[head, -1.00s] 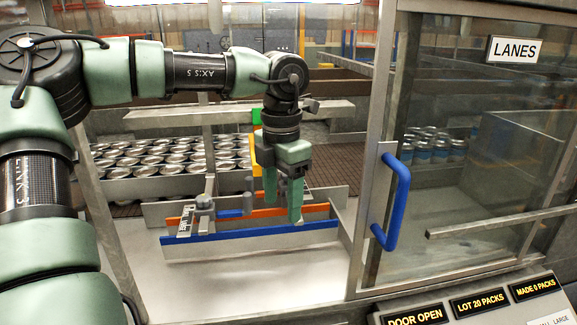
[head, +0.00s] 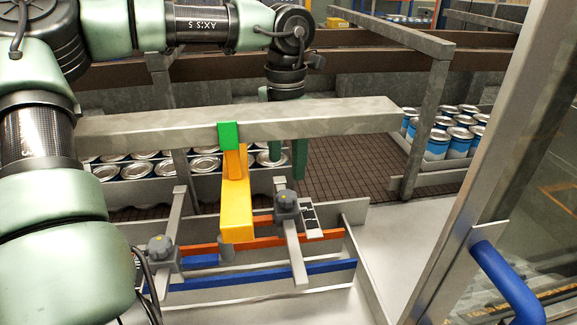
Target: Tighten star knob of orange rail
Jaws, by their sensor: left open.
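Two dark grey star knobs sit on metal cross arms over the rails, one at the right (head: 287,203) and one at the left (head: 160,247). The orange rail (head: 325,233) runs behind the blue rail (head: 320,268). I cannot tell which knob belongs to the orange rail. My left gripper (head: 287,160) is open, pointing down behind the grey beam. The beam hides its body; its green fingers show below, above the right knob in the picture and apparently apart from it. My right gripper is not in view.
The grey beam (head: 345,115) crosses above the rails. A yellow block (head: 236,210) hangs below a green clip (head: 229,135) on it. Cans stand behind at left (head: 205,163) and right (head: 460,135). The door's blue handle (head: 505,285) is at lower right.

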